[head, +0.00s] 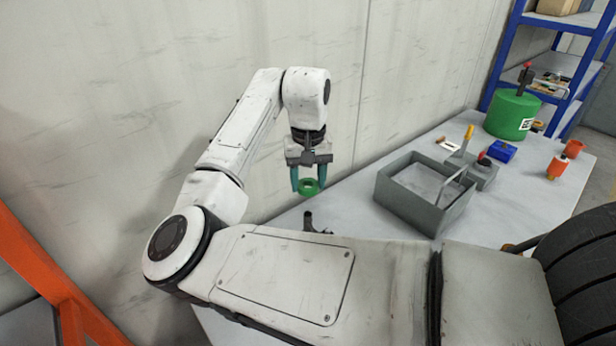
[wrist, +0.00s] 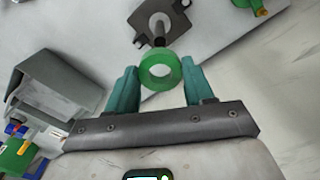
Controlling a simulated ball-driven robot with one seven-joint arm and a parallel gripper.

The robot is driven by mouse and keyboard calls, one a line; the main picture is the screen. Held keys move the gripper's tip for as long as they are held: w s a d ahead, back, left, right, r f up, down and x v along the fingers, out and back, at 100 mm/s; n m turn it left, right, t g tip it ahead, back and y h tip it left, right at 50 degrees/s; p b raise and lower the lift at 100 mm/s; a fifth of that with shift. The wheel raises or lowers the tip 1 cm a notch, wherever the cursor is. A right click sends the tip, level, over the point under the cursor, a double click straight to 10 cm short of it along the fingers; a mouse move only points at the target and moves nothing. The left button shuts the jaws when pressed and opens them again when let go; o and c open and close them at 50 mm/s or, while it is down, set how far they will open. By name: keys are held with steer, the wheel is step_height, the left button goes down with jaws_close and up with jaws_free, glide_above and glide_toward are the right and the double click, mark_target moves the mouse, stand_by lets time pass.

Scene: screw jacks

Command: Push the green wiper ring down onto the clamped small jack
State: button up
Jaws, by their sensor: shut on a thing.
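My gripper (head: 309,181) is shut on the green wiper ring (head: 309,193), which sits between its two teal fingers above the near left part of the table. In the wrist view the ring (wrist: 160,86) is between the fingertips with its open hole facing the camera. A small dark upright post (head: 308,220), apparently the clamped small jack, stands below the ring in the head view, partly hidden by my arm. In the wrist view a dark holder (wrist: 147,22) with a pale round middle and a short post lies just beyond the ring. The ring appears apart from the post.
A grey open box (head: 405,206) stands right of my gripper on the table (head: 362,222). Behind it are a blue block (head: 502,151), a large green cylinder (head: 510,118) and orange jacks (head: 557,167). A wall runs close behind my arm. A blue shelf (head: 573,90) stands at back right.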

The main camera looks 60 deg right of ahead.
steer(key=b, duration=0.2)
glide_above(308, 225)
steer(key=shift+w+d+f, duration=0.1)
steer(key=shift+d+f, duration=0.05)
steer(key=shift+f, duration=0.8)
steer(key=shift+w+d+f, duration=0.1)
steer(key=shift+d+f, duration=0.05)
steer(key=shift+f, duration=0.75)
steer(key=shift+w+d+f, duration=0.1)
steer(key=shift+d+f, duration=0.05)
steer(key=shift+f, duration=0.8)
steer(key=shift+s+p, duration=0.1)
steer(key=shift+p, duration=1)
steer(key=shift+f+b, duration=2.15)
steer(key=shift+f, duration=2.5)
